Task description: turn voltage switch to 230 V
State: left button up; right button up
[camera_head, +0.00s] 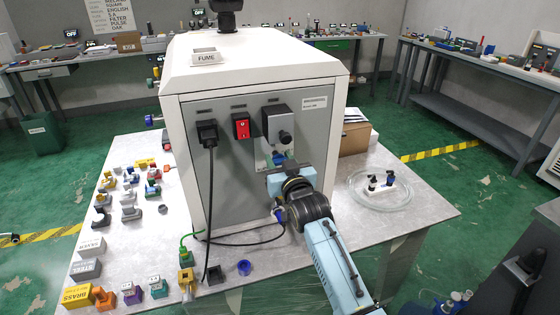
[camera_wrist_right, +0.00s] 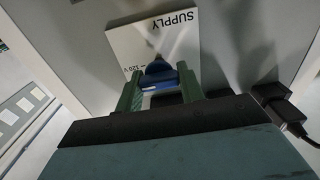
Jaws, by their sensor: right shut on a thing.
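The voltage switch is a blue knob (camera_wrist_right: 160,76) on a white SUPPLY plate (camera_wrist_right: 180,32), which appears upside down in the right wrist view. A "120 V" mark shows at the knob's left. Any 230 V mark is hidden or unreadable. My right gripper (camera_wrist_right: 162,90) is shut on the blue knob, with one green finger on each side. In the head view my right gripper (camera_head: 281,163) reaches the grey front panel of the white machine (camera_head: 262,55), below the dark module, and covers most of the plate. My left gripper is not in view.
The panel carries a black plug (camera_head: 208,134) with a hanging cable and a red switch (camera_head: 241,126). The table's left side holds several small parts and labelled blocks (camera_head: 76,296). The table's right front is mostly clear.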

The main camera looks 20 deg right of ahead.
jog(key=shift+c, duration=0.5)
jog(key=shift+n, duration=0.4)
jog(key=shift+n+p, duration=0.65)
jog(key=shift+n, duration=0.35)
jog(key=n+p, duration=0.1)
jog(key=n, duration=0.3)
jog(key=shift+a+n, duration=0.1)
jog(key=shift+n, duration=0.2)
jog(key=n, duration=0.5)
jog(key=shift+f, duration=0.15)
jog(key=n, duration=0.5)
jog(key=shift+a, duration=0.1)
jog(key=shift+f+n, duration=0.1)
jog(key=shift+n, duration=0.3)
jog(key=o, duration=1)
